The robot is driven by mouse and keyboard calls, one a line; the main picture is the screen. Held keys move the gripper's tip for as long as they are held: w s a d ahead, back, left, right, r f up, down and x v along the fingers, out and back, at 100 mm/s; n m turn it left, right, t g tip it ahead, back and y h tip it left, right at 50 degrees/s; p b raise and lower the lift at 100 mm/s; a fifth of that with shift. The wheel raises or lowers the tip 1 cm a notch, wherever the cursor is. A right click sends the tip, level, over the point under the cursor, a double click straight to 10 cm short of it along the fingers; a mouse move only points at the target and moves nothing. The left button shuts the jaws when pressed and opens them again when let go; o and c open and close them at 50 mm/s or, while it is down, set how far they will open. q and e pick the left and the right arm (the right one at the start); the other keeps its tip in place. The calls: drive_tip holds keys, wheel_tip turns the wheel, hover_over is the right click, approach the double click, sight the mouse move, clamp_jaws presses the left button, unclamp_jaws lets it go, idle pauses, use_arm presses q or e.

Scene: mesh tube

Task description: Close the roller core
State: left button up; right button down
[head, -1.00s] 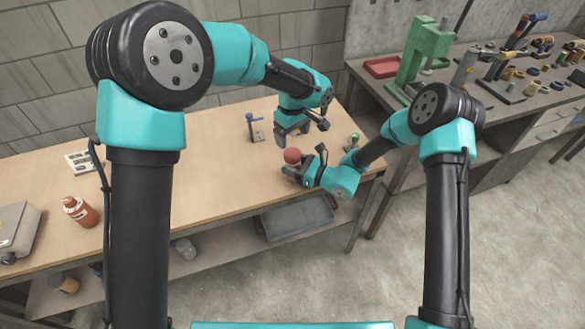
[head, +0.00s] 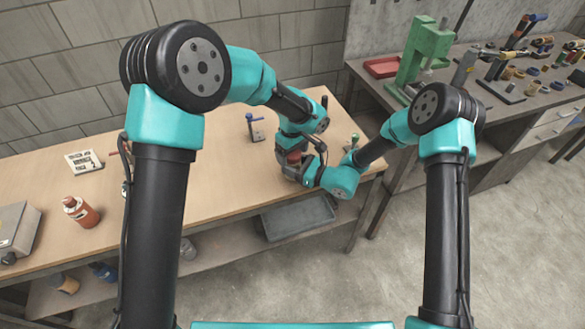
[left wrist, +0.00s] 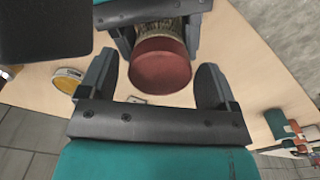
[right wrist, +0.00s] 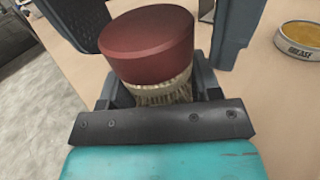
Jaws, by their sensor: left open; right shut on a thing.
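The roller core is a pale mesh tube (right wrist: 160,93) with a dark red cap (right wrist: 150,45) on its upper end. The cap also shows in the left wrist view (left wrist: 160,65). I cannot tell how far the cap is seated. My right gripper (right wrist: 156,88) is shut on the mesh tube below the cap and holds it upright above the table. My left gripper (left wrist: 157,88) is open, one finger to each side of the cap, with gaps visible. In the head view, the arms and grippers hide most of the tube; a bit of the red cap (head: 294,157) shows.
A grease tin (right wrist: 298,40) lies on the wooden table (head: 215,165) close to the grippers. A blue-handled stand (head: 255,128) is behind them, and a green-topped item (head: 354,141) is at right. The table's middle is clear.

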use_arm(q)
drive_tip(key=c, duration=0.9)
drive_tip(key=m, duration=0.6)
drive_tip(key=shift+c, duration=0.2)
drive_tip(key=m, duration=1.4)
drive_tip(key=shift+m, duration=0.4)
drive_tip(key=m, duration=0.7)
drive_tip(key=shift+m, duration=0.4)
drive_tip(key=o, duration=1.1)
